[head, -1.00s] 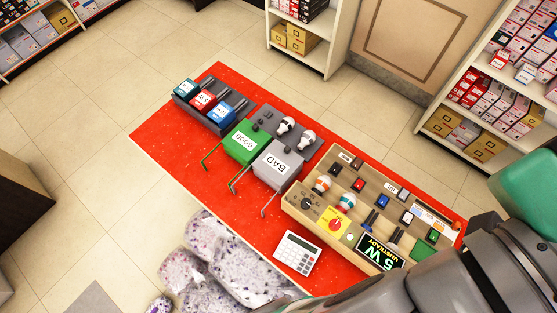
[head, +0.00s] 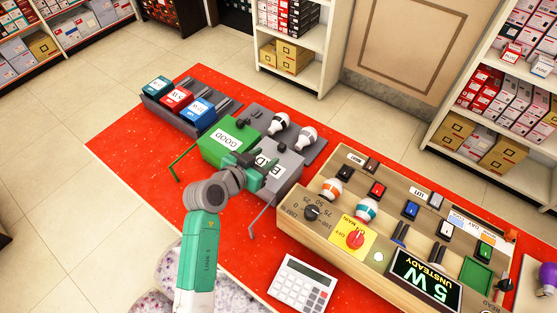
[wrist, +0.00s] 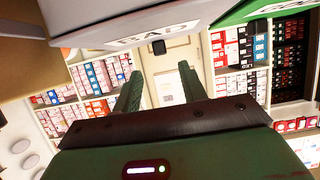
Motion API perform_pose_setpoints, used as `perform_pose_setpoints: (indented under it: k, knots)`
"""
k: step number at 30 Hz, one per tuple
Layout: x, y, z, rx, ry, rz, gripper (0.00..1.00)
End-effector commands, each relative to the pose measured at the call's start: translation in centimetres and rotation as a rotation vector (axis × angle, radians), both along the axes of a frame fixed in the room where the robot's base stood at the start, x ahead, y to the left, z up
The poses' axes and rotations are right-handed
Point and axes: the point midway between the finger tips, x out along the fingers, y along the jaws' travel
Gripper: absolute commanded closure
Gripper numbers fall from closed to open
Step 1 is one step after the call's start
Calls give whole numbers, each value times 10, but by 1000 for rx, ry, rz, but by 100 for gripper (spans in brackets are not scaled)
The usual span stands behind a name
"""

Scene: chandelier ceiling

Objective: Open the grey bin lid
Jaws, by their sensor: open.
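The grey bin (head: 289,170), labelled BAD, stands on the red table beside the green bin (head: 213,152), labelled GOOD. Its lid looks shut in the head view. My gripper (head: 258,172) is over the grey bin's near left part and hides some of its label. In the wrist view my gripper (wrist: 160,85) is open, with nothing between its two green fingers. A small dark knob (wrist: 158,47) shows by the bin's edge, just beyond and between the fingertips. I cannot tell whether a finger touches the bin.
Thin bars (head: 263,215) stick out in front of the bins. Two bulbs (head: 307,137) sit behind them. A wooden test panel (head: 330,230) stands close on the right, and a calculator (head: 302,283) lies in front. Small coloured boxes (head: 177,98) stand at the left.

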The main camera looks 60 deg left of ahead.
Motion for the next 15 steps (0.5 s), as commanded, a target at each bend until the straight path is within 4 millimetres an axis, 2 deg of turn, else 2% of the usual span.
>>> perform_pose_setpoints:
  k: [5,15]
  knots:
    - [2,2,-3,-3,2,1,58]
    - [51,27,-26,-3,1,0,58]
